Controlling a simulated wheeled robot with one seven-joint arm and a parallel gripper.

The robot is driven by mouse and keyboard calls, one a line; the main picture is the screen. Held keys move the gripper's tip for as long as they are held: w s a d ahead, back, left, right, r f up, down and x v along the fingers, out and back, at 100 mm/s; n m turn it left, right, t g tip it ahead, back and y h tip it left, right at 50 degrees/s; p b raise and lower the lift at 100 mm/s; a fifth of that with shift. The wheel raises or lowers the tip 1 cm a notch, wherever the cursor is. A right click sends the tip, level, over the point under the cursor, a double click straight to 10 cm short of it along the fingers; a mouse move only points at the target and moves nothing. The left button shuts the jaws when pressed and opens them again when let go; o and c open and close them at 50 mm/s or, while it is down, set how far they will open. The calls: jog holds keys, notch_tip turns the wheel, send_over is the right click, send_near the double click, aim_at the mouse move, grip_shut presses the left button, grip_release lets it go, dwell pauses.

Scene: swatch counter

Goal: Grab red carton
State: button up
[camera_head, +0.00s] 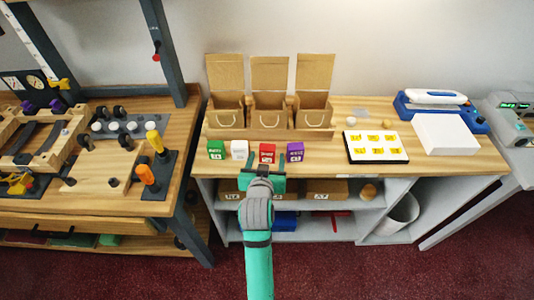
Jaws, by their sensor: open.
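The red carton (267,153) stands on the wooden counter near its front edge, between a white carton (240,150) on the left and a purple carton (295,151) on the right. A green carton (216,149) stands at the left end of the row. My gripper (265,162) is open at the counter's front edge, in front of the red carton in the picture. Its fingers point toward the cartons, one on each side of the red carton's lower part. I cannot tell whether they touch it. The carton's lower part is partly hidden.
Several open cardboard boxes (269,102) stand behind the cartons. A tray with yellow labels (375,146) lies to the right, with a white block (447,134) and blue device (420,104) beyond. A workbench with tools (100,185) adjoins at left. Shelves (340,206) lie below the counter.

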aim_at(267, 153)
jog(key=shift+x, duration=2.85)
jog(key=shift+a+r, duration=0.1)
jog(key=shift+r, duration=0.1)
jog(key=c, duration=1.2)
